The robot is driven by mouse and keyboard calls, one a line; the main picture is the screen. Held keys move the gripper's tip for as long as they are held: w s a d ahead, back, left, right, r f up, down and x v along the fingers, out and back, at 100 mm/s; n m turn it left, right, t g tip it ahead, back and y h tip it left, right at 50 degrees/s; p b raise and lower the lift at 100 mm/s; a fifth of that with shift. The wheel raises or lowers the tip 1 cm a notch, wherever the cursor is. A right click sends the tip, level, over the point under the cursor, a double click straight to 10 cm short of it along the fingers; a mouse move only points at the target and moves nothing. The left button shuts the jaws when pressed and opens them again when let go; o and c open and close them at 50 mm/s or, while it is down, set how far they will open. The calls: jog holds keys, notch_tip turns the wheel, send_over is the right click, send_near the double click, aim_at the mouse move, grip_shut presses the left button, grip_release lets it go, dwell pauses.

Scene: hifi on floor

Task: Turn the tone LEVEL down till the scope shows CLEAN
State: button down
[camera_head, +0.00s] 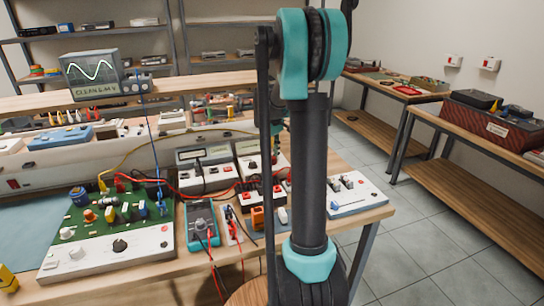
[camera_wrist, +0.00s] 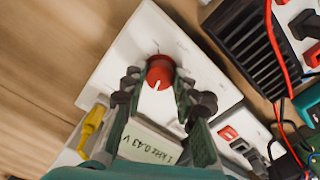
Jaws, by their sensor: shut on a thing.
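The scope (camera_head: 92,72) stands on the upper shelf in the head view. Its screen shows a smooth sine wave, and the small text below appears to read CLEAN with a voltage near 0.4 V. In the wrist view the red LEVEL knob (camera_wrist: 160,69) sits on a white tone box (camera_wrist: 120,62), its white pointer line towards the bottom of the picture. My gripper (camera_wrist: 158,85) has one finger on each side of the knob and is shut on it. The box's display (camera_wrist: 153,143) reads 1 kHz 0.43 V. In the head view my arm hides the gripper and knob.
A yellow plug (camera_wrist: 92,128) sits beside the box; a dark finned block (camera_wrist: 243,42) and red leads lie close by. A green circuit board (camera_head: 120,212) and a teal multimeter (camera_head: 201,224) stand on the bench. The floor at right is clear.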

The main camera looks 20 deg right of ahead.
aim_at(272, 158)
jog(key=c, duration=1.2)
grip_release()
notch_tip(272, 158, up, 12)
